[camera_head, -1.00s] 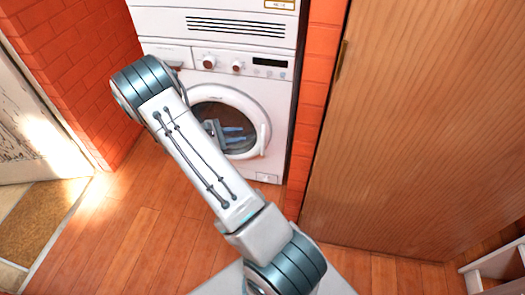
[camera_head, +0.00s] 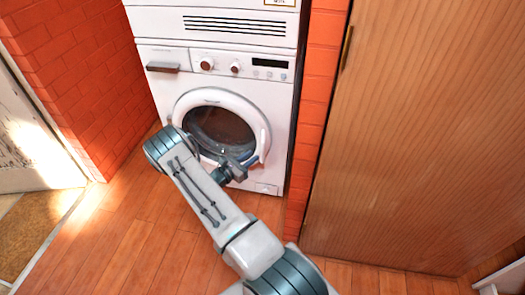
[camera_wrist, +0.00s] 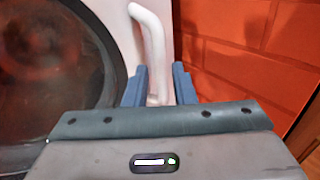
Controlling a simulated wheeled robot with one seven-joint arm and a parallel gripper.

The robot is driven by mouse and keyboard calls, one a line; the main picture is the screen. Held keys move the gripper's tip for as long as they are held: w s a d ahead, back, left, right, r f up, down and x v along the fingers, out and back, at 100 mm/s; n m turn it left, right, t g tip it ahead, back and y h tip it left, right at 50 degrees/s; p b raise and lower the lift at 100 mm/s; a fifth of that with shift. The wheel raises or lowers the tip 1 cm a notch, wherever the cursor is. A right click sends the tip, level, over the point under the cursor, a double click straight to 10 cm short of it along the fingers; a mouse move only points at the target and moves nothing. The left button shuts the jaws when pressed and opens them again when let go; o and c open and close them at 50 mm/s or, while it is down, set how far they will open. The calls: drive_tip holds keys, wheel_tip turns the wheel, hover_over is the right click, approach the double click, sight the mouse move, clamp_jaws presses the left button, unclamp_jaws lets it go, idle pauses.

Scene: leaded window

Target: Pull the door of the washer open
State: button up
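The white washer (camera_head: 170,92) stands against the brick wall with its round door (camera_head: 187,104) closed. A white curved bar handle (camera_head: 264,145) runs down the right side of the door; it also shows in the wrist view (camera_wrist: 151,42). My gripper (camera_head: 250,163) is at the lower end of this handle. In the wrist view my gripper's two blue fingers (camera_wrist: 159,85) are apart, with the lower part of the handle between them. The handle looks nearer the left finger, with a gap to the right finger.
A second white appliance (camera_head: 240,24) is stacked on the washer. A wooden cabinet door (camera_head: 420,130) stands to the right past a narrow brick strip (camera_head: 314,110). A brick wall (camera_head: 75,70) is at left. The wooden floor (camera_head: 125,225) is clear at left front.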

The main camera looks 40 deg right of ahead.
sight(263, 149)
drive_tip(key=d, duration=0.4)
drive_tip(key=w+d, duration=0.1)
drive_tip(key=d, duration=0.2)
drive_tip(key=shift+b, duration=0.4)
drive_tip(key=shift+s, duration=0.15)
clamp_jaws()
